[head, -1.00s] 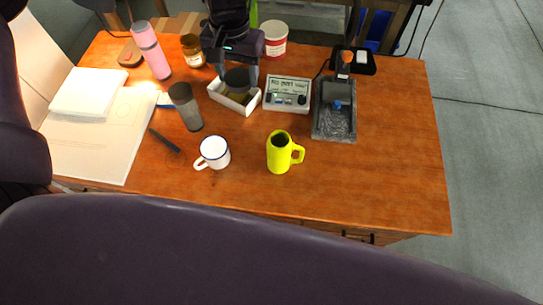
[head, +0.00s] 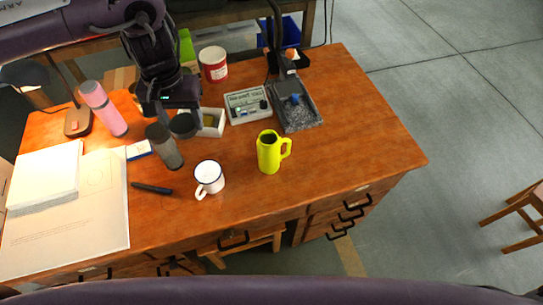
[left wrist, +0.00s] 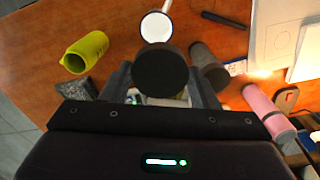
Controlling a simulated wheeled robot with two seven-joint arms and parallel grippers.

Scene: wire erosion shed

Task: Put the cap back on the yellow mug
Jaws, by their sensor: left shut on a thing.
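The yellow mug (head: 268,156) stands upright on the wooden desk, its handle to the right and its top uncovered. It also shows in the left wrist view (left wrist: 84,53). My left gripper (head: 182,112) is shut on a round dark cap (head: 183,126), held above the desk to the left of and behind the mug. In the left wrist view the cap (left wrist: 161,72) sits between the two fingers. My right gripper is not in view.
A grey tumbler (head: 164,147) stands close beside the held cap. A white enamel mug (head: 209,176) stands left of the yellow mug. A white box (head: 213,123), a meter (head: 247,105) and a grey tray (head: 300,122) lie behind. The desk's right side is clear.

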